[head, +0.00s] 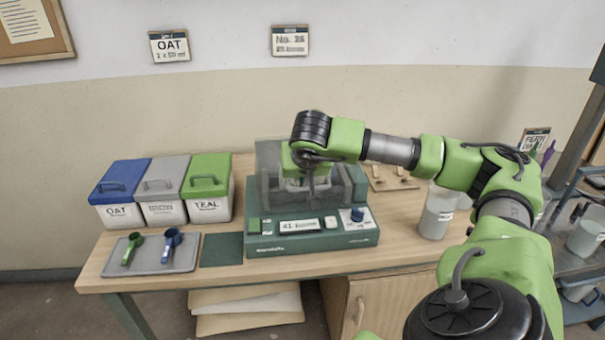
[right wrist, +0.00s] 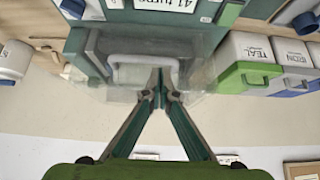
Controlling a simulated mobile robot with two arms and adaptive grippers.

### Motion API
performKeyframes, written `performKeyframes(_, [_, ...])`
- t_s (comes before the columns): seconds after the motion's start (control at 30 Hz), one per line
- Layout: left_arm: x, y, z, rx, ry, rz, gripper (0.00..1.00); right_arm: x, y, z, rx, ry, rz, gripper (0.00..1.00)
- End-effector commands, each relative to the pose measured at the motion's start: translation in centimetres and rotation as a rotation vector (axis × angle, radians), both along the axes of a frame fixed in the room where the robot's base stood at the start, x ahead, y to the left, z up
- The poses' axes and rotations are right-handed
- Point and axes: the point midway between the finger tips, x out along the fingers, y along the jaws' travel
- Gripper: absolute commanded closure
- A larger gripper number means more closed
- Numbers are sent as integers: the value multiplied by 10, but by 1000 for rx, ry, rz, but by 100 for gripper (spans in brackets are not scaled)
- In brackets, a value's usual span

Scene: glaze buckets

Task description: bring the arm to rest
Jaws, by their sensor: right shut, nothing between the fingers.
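My right arm reaches in from the right over the bench. Its gripper (head: 311,192) points down at the green machine (head: 262,250), in front of or over its clear cover (head: 268,165). In the right wrist view the fingers (right wrist: 160,85) meet at the tips, shut and empty. They are close to the pale handle (right wrist: 135,73) of the clear cover; I cannot tell if they touch it. The machine's display (head: 299,226) appears to read 41 turns. My left gripper is not in view.
Lidded bins marked OAT (head: 118,213), a grey one (head: 165,211) and TEAL (head: 208,208) stand at the left. A grey tray (head: 188,263) holds a green and a blue scoop. A pale labelled container (head: 436,215) stands right, near my arm. A cart (head: 590,225) is farther right.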

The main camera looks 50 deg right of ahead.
Motion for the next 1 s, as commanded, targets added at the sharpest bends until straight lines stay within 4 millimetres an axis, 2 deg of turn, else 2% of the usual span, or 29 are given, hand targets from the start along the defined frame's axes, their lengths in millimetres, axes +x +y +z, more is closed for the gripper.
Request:
performKeyframes(0.03, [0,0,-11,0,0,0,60,-9,7,-10,-3,3,4,100])
performKeyframes(0.2, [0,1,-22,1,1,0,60,-34,29,-13,-3,1,4,100])
performKeyframes(0.4, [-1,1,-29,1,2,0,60,-56,48,-15,-1,-3,2,100])
performKeyframes(0.6, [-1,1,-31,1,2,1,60,-63,54,-14,-2,-2,0,100])
performKeyframes(0.83, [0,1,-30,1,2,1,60,-62,60,-17,16,-3,7,100])
performKeyframes(0.93, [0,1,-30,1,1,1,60,-57,86,-30,100,-5,41,100])
performKeyframes(0.97, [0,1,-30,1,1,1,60,-55,99,-36,143,-5,54,100])
performKeyframes(1.0, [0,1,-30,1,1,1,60,-53,121,-45,214,-4,76,100])
